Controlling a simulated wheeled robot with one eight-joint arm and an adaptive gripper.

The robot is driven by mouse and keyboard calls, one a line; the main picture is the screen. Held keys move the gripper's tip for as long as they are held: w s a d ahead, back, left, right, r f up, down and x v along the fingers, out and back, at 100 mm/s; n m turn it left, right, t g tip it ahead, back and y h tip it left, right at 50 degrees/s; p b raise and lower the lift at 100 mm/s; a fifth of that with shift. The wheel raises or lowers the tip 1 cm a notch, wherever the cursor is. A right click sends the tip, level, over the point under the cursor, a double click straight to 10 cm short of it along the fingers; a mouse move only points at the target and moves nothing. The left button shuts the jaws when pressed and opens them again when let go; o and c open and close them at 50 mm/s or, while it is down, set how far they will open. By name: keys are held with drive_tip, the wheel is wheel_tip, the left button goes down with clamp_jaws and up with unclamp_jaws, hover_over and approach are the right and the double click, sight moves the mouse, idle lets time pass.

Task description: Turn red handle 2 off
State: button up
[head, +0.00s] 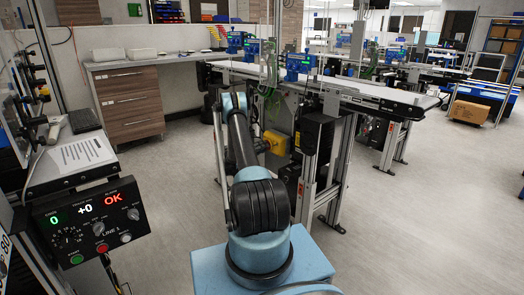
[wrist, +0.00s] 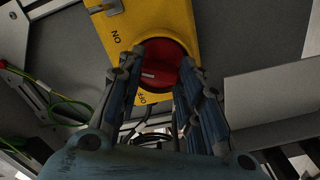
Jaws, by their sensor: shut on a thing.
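The red handle (wrist: 159,72) is a round red knob with a pale mark, on a yellow plate (wrist: 123,33) in the wrist view. "ON" is printed at the plate's upper left and "OFF" lower down, beside my left finger. My gripper (wrist: 160,56) has one finger on each side of the red handle and is shut on it. The fingers hide the knob's sides, and I cannot tell which word it points to. In the head view, a yellow switch box (head: 277,142) is on the conveyor frame, and my arm reaches toward it. The red handle is hidden there.
A conveyor (head: 365,94) stands above and right of the box, on metal legs. Green and black cables (wrist: 70,110) run left of and below the plate. A control panel (head: 90,225) reading "OK" is at the left. The floor (head: 420,215) at the right is clear.

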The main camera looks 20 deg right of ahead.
drive_tip(key=shift+w+n, duration=0.1)
drive_tip(key=shift+n, duration=7.2)
drive_tip(key=o, duration=1.1)
drive_tip(key=shift+c, duration=0.2)
drive_tip(key=v, duration=1.2)
